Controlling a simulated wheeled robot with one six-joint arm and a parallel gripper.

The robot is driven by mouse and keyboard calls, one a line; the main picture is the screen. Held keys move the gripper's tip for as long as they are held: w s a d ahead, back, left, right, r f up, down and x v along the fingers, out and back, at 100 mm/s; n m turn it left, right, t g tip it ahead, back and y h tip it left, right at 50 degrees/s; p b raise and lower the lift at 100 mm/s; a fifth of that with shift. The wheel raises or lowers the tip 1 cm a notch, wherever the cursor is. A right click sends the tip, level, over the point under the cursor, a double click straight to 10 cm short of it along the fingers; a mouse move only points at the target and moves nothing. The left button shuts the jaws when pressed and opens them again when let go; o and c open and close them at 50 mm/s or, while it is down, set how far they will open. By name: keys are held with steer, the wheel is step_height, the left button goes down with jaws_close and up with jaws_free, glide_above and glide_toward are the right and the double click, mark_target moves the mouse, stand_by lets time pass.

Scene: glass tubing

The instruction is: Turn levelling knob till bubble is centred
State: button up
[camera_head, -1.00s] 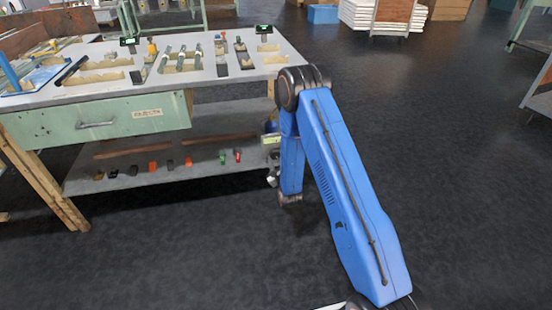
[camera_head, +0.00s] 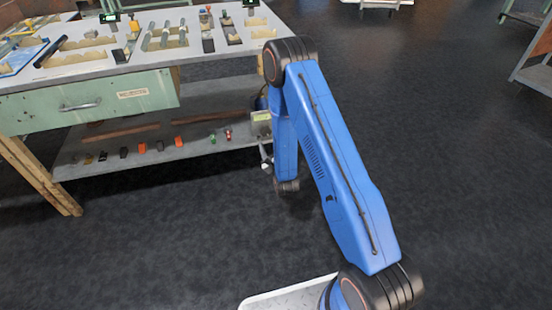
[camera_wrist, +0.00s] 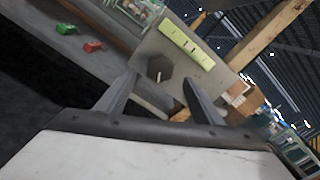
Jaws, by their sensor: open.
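In the wrist view a grey plate (camera_wrist: 207,75) carries a yellow-green level vial (camera_wrist: 180,38) with dark marks; I cannot tell where its bubble lies. Below the vial is a dark six-sided knob (camera_wrist: 153,76) with a pale line on it. My gripper (camera_wrist: 160,83) is open, its two fingers pointing toward the plate on either side of the knob, with nothing held. Whether they touch it I cannot tell. In the head view the level unit (camera_head: 261,122) shows small at the right end of the bench's lower shelf, beside my arm.
The bench (camera_head: 140,82) has glass tubes and tools on top. Its lower shelf (camera_head: 205,142) holds several small coloured items, including a green (camera_wrist: 66,29) and a red one (camera_wrist: 93,46) in the wrist view. Dark floor (camera_head: 440,150) to the right is open.

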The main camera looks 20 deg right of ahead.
steer(key=s, duration=1.1)
steer(key=shift+s, duration=0.35)
steer(key=shift+w, duration=0.1)
steer(key=w+d+r+n+g, duration=0.1)
steer(key=w+r+n+g, duration=0.25)
steer(key=r+n, duration=0.55)
steer(key=s+d+r+n+g, duration=0.1)
steer(key=s+r+n+g, duration=0.15)
steer(key=r, duration=0.35)
steer(key=s+d+r+n+g, duration=0.1)
steer(key=s+r+n, duration=0.25)
steer(key=r, duration=0.35)
steer(key=s+d+r+n+g, duration=0.1)
steer(key=s+r+n, duration=0.3)
steer(key=s, duration=0.8)
steer(key=s+d+r+n+g, duration=0.1)
steer(key=s+r+n+g, duration=0.2)
steer(key=s, duration=0.9)
steer(key=s+d+r+n+g, duration=0.2)
steer(key=s+r+n, duration=0.3)
steer(key=s+n, duration=0.3)
steer(key=s, duration=0.4)
steer(key=shift+s+r, duration=0.3)
steer(key=shift+r, duration=0.1)
